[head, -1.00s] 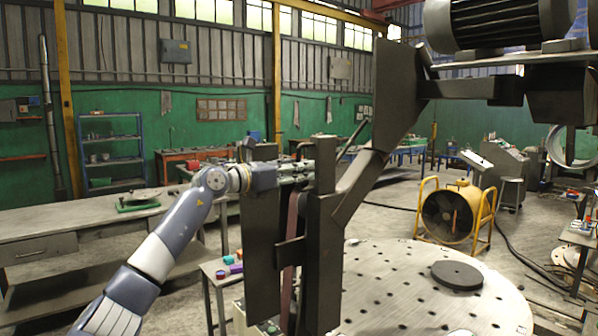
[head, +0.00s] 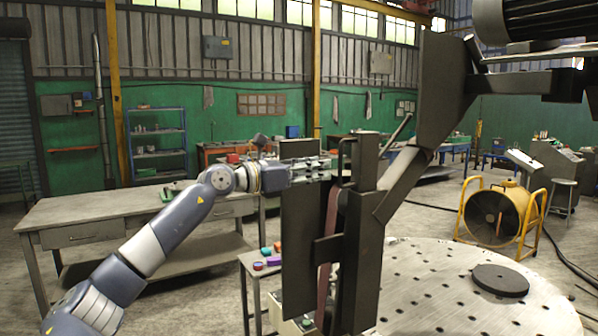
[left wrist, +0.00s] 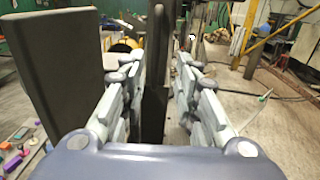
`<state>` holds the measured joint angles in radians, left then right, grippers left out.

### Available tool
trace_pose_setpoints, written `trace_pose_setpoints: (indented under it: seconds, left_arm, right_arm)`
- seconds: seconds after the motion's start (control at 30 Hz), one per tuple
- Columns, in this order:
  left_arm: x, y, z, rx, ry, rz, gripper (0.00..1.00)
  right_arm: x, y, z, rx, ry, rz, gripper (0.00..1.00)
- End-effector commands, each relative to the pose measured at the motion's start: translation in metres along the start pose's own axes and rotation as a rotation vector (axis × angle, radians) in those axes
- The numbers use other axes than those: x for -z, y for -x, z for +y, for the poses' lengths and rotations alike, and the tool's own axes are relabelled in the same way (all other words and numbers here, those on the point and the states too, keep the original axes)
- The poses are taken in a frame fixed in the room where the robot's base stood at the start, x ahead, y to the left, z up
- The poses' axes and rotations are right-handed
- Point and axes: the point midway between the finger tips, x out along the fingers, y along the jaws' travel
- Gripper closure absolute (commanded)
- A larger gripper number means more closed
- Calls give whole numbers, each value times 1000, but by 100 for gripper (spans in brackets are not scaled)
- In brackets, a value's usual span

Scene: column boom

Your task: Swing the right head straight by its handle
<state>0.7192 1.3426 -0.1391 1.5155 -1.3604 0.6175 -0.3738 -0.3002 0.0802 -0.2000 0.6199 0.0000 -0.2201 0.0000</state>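A dark machine head with a tall flat plate (head: 300,235), a brownish belt (head: 328,220) and an upright post (head: 362,230) stands in the middle of the head view. My left gripper (head: 318,168) reaches in from the left at the height of the plate's top. In the left wrist view its two fingers (left wrist: 158,95) are apart, with a dark upright bar (left wrist: 155,70) showing between them. I see gaps beside the bar, but cannot tell how deep it sits between the fingers. I cannot tell which part is the handle. My right gripper is out of view.
A slanted dark arm (head: 400,185) rises from the post to a large plate and motor at upper right. A round perforated table (head: 440,295) with a black disc (head: 500,280) lies at right. A workbench (head: 100,220) stands left. A yellow fan (head: 497,212) stands behind.

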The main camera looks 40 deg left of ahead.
Motion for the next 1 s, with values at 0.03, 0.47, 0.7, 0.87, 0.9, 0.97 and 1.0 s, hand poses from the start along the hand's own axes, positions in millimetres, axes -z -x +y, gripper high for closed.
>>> trace_pose_setpoints:
  seconds: [0.03,0.47,0.7,0.87,0.9,0.97,1.0]
  left_arm:
    - [2,4,1,-2,-2,4,71]
    - [0,21,-2,5,-1,1,71]
    - [1,30,-2,4,0,2,71]
    - [0,36,-1,3,-1,1,71]
    - [0,37,-1,2,-1,1,71]
    - [0,39,0,2,-1,1,71]
    - [0,40,0,1,-1,1,71]
  right_arm:
    - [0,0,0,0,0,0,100]
    - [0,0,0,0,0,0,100]
    - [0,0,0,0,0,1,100]
    - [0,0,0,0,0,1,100]
    - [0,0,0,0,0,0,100]
    - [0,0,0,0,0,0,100]
    - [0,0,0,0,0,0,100]
